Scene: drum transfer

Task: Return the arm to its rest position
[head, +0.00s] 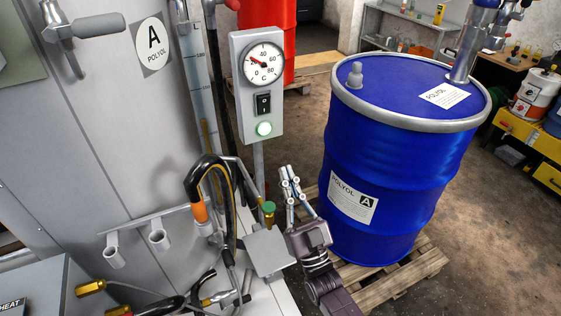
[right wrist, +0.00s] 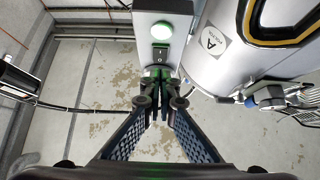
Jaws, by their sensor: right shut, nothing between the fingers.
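My right gripper (head: 288,172) is in the lower middle of the head view, just below the grey control box and left of the blue drum. Its fingers point up and are closed with nothing between them. In the right wrist view its fingertips (right wrist: 161,103) meet just below the box's lit green lamp. The control box (head: 236,97) carries a round dial (head: 264,63), a black rocker switch (head: 263,104) and a glowing green lamp (head: 264,128). In the head view the fingertips look apart from the box. My left gripper is not in view.
The blue POLYOL drum (head: 395,150) stands on a wooden pallet (head: 400,283), with a metal pump fitting on its lid. A grey tank (head: 120,110) marked A fills the left. A black hose (head: 190,180) and a bracket (head: 157,238) are close left. A red drum (head: 268,22) stands behind.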

